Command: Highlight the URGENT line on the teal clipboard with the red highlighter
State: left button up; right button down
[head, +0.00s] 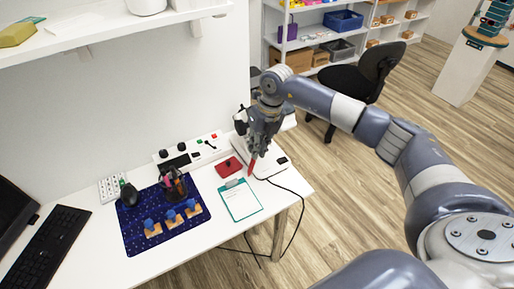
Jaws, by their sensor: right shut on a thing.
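The teal clipboard (226,206) lies flat on the white desk near its right front edge, with a pale sheet on it. The writing on the sheet is too small to read, so I cannot tell which line is URGENT. My right gripper (256,148) is shut on the red highlighter (252,164), which points down. It shows beyond the clipboard's far edge, over the white device, and looks apart from the sheet. The gripper's fingers hide the upper part of the highlighter. My left gripper is not in view.
A red box (229,168) and a white device (276,167) with a cable lie behind the clipboard. A navy mat (135,239) on the left bears a pen holder (173,184) and several blue-topped blocks. A black chair (352,82) stands behind my right arm.

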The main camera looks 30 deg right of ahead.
jog(key=shift+f, duration=0.2)
jog(key=shift+a+f, duration=0.1)
jog(key=shift+f, duration=0.1)
jog(key=shift+w+a+f+g+h+b, duration=0.3)
jog(key=shift+a+f+b, duration=0.2)
jog(key=shift+f, duration=0.35)
jog(key=shift+w+a+f+g+h+b, duration=0.15)
jog(key=shift+a+f+h+b, duration=0.35)
jog(key=shift+f, duration=0.3)
jog(key=shift+w+a+f+g+h+b, duration=0.15)
jog(key=shift+w+a+f+h+b, duration=0.2)
jog(key=shift+f+b, duration=0.35)
jog(key=shift+s+f, duration=0.1)
jog(key=shift+f, duration=0.05)
jog(key=shift+f, duration=0.6)
